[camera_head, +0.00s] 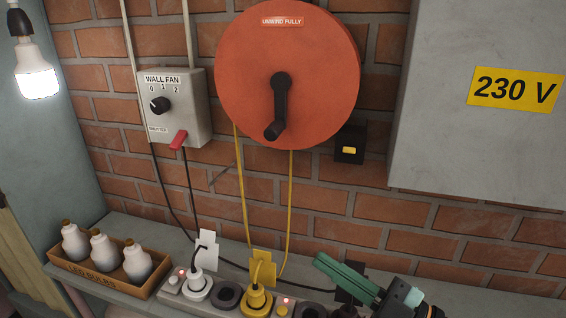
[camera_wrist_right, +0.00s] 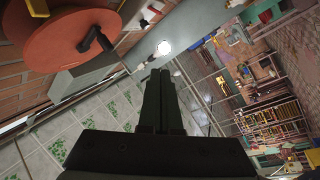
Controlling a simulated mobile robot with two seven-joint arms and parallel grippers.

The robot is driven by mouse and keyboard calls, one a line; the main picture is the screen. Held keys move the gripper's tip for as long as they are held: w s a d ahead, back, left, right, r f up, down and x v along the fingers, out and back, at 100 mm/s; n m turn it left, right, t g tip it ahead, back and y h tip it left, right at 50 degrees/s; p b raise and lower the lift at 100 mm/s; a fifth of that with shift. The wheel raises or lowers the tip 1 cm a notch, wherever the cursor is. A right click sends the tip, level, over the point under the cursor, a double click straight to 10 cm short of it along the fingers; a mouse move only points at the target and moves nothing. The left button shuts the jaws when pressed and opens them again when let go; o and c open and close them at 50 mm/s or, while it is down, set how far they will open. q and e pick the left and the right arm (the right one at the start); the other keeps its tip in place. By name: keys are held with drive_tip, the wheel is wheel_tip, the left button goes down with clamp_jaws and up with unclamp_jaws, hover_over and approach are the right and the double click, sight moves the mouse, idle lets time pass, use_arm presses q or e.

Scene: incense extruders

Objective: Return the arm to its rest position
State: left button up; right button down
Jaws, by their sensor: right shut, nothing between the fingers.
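My right gripper (camera_head: 320,263) comes in from the lower right of the head view, above the grey shelf (camera_head: 470,300). Its two dark green fingers lie together and point up and to the left, with nothing between them. In the right wrist view the gripper (camera_wrist_right: 160,74) also shows its fingers side by side and empty, with open room beyond the tips. My left gripper is not in view.
A power strip (camera_head: 172,292) with a white plug (camera_head: 197,282) and a yellow plug (camera_head: 257,296) lies left of my gripper. A box of bulbs (camera_head: 150,284), an orange reel (camera_head: 315,70), a wall fan switch (camera_head: 185,115) and a grey 230 V cabinet (camera_head: 430,130) are nearby.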

drive_tip(key=w+d+r+m+t+h, duration=0.3)
drive_tip(key=d+m+t+h, duration=0.7)
drive_tip(key=m, duration=0.2)
drive_tip(key=s+d+f+m+g+h, duration=0.1)
drive_tip(key=d+f+m+g+h, duration=0.3)
drive_tip(key=f, duration=0.4)
drive_tip(key=s+d+f+m+g+h, duration=0.1)
drive_tip(key=d+f+m+g+h, duration=0.25)
drive_tip(key=d+f+h, duration=0.3)
drive_tip(key=s+a+f+n+g+y, duration=0.1)
drive_tip(key=s+a+f+g, duration=0.1)
drive_tip(key=s+f+g, duration=0.3)
drive_tip(key=s+a+f+g+y, duration=0.2)
drive_tip(key=s+f, duration=0.4)
drive_tip(key=s, duration=0.1)
drive_tip(key=s+a+f+n+g+y, duration=0.1)
drive_tip(key=s+a+f+g, duration=0.25)
drive_tip(key=s+f, duration=0.25)
drive_tip(key=w+a+f+t+y+p, duration=0.2)
drive_tip(key=w+a+f+t+p, duration=0.1)
drive_tip(key=f, duration=0.4)
drive_tip(key=shift+w+a+f+t, duration=0.15)
drive_tip(key=shift+w+t, duration=0.65)
drive_tip(key=shift+t, duration=0.3)
